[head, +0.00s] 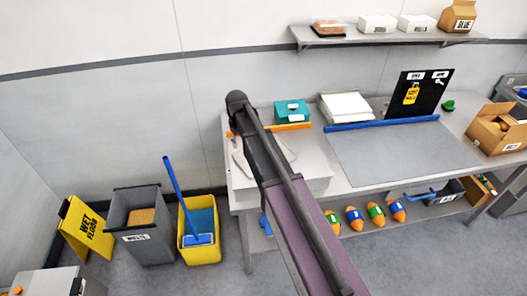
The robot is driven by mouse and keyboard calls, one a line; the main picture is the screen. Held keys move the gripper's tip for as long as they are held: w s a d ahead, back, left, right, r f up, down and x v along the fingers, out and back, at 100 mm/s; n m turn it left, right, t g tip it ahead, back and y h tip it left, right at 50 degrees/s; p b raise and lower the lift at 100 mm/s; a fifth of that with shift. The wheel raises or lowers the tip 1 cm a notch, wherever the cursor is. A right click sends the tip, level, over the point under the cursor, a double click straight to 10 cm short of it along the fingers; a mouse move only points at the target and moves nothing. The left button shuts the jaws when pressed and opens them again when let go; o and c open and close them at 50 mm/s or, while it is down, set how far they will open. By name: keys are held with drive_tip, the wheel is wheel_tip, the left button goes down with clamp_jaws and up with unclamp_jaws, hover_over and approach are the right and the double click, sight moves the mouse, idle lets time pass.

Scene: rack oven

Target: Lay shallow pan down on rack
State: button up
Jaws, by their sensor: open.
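I see no shallow pan that I can make out for certain, and no oven rack. My arm reaches up from the bottom edge across the middle of the head view and ends in a dark rounded joint over the table's left end. My gripper does not show. A pale flat piece lies on a light block (309,177) at the table's left end, partly hidden behind my arm; I cannot tell what it is.
A steel table (345,190) holds a grey mat (400,155), a teal box (292,112) and a black board (425,90). A wall shelf (390,40) hangs above. A grey bin (143,245), yellow bucket (200,252) and wet-floor sign (82,228) stand left.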

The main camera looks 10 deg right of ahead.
drive_tip(key=shift+w+a+r, duration=0.25)
drive_tip(key=shift+w, duration=0.05)
drive_tip(key=shift+f, duration=0.15)
drive_tip(key=b, duration=0.9)
hover_over(240, 165)
wheel_tip(240, 165, down, 8)
drive_tip(key=shift+s+d+f, duration=0.1)
drive_tip(key=shift+s+f, duration=0.05)
drive_tip(key=shift+f, duration=0.05)
idle(0.3)
drive_tip(key=shift+f+b, duration=2.4)
drive_tip(key=shift+f, duration=0.2)
clamp_jaws()
